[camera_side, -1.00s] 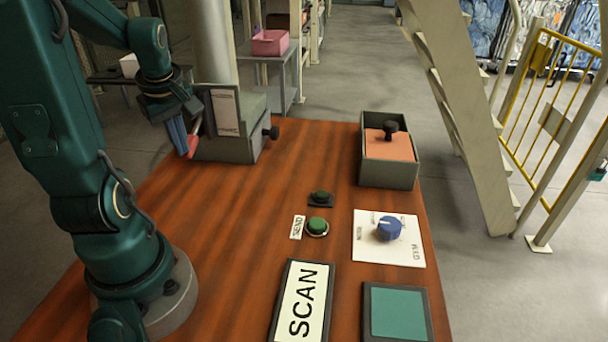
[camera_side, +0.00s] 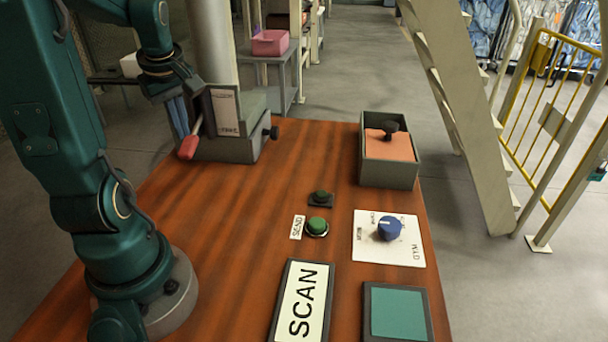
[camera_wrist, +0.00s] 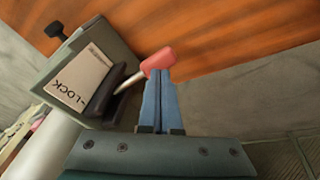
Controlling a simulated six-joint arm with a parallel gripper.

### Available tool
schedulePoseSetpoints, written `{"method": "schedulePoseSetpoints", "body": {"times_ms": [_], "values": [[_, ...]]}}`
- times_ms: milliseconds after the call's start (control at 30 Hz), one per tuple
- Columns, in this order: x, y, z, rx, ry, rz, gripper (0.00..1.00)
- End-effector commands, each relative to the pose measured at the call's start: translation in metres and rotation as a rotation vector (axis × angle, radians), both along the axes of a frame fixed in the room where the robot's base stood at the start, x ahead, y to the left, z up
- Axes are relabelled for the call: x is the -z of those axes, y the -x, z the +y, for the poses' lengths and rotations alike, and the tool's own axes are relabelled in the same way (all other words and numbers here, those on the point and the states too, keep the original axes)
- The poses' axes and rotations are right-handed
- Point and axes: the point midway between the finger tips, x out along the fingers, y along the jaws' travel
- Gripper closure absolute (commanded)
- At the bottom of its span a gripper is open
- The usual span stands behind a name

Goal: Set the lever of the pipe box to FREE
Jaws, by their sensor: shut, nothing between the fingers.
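The pipe box (camera_side: 235,148) is a grey box at the table's back left, against a pale pipe. Its lever has a metal shaft and a red handle (camera_side: 188,147), which sticks out at the box's left side, tilted down and outward. In the wrist view the red handle (camera_wrist: 157,61) is at the fingertips, and the plate (camera_wrist: 80,80) reads LOCK at its near end; other lettering is unreadable. My gripper (camera_side: 178,118) is shut and empty, its blue fingers (camera_wrist: 158,100) pointing down right beside the handle. Whether they touch it is unclear.
A black side knob (camera_side: 271,132) sits on the box's right. An open grey bin (camera_side: 390,172), green buttons, a blue dial (camera_side: 389,228), a SCAN sign (camera_side: 302,302) and a green pad (camera_side: 397,312) stand to the right. The table's middle (camera_side: 290,155) is clear.

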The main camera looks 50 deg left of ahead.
Motion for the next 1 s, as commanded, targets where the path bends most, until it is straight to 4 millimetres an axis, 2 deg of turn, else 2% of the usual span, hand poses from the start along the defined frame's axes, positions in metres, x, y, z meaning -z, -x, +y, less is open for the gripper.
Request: {"method": "schedulePoseSetpoints", "body": {"times_ms": [1000], "values": [[-0.05,-0.021,0.021,0.0,0.0,0.0,1.0]]}}
